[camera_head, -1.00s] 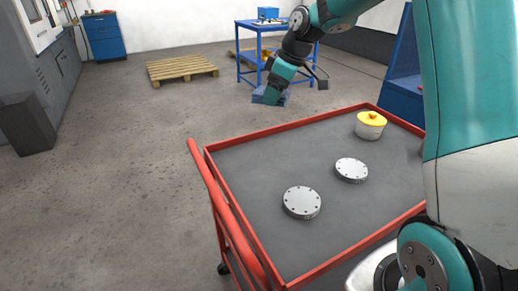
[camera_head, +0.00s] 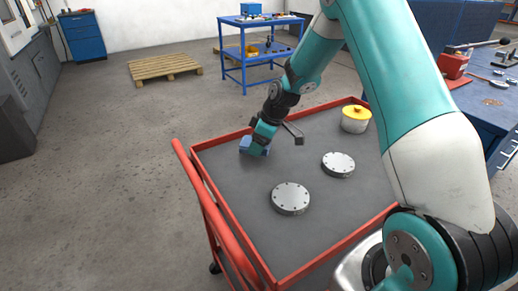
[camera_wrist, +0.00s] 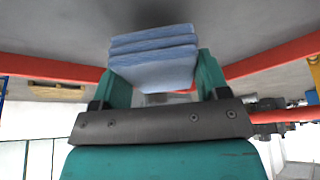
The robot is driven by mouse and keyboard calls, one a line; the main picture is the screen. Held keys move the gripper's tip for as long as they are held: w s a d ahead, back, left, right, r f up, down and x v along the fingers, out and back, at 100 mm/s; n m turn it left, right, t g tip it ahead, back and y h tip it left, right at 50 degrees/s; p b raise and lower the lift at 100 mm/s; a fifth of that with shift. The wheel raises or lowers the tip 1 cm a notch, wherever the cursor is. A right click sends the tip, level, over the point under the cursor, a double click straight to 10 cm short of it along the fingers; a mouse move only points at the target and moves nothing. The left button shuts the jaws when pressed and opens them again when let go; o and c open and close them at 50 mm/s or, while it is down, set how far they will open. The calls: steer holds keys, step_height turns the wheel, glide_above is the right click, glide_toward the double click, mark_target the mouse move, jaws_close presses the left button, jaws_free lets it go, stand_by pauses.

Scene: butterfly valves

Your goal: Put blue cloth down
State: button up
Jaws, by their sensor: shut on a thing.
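The blue cloth (camera_head: 255,147) is a folded, layered block at the far left part of the red cart's grey top (camera_head: 240,190). My gripper (camera_head: 262,140) is shut on it from above. In the wrist view the cloth (camera_wrist: 152,56) sits between the two teal fingers of my gripper (camera_wrist: 152,80), with its layers showing. The cloth is at or just above the cart top; I cannot tell whether it touches.
Two grey round flanges (camera_head: 290,198) (camera_head: 338,164) lie on the cart, right of the cloth. A red rim (camera_head: 222,139) edges the cart. A blue workbench (camera_head: 480,115) stands at right.

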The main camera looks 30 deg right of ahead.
steer(key=shift+f, duration=1.35)
steer(key=o, duration=0.9)
steer(key=shift+f, duration=0.1)
steer(key=a+v, duration=0.1)
steer(key=v, duration=1.1)
steer(key=s+a+r+g+y, duration=0.1)
steer(key=s+a+r, duration=0.4)
steer(key=s+a, duration=0.25)
steer(key=s+a+r+g, duration=0.1)
steer(key=s+a+r, duration=0.4)
steer(key=a, duration=0.4)
steer(key=s+a+m, duration=0.1)
steer(key=s+a, duration=0.1)
steer(key=s, duration=0.6)
steer(key=s+a+m+g, duration=0.1)
steer(key=s+a, duration=0.2)
steer(key=s, duration=0.5)
steer(key=shift+s+r, duration=0.2)
steer(key=shift+r, duration=0.2)
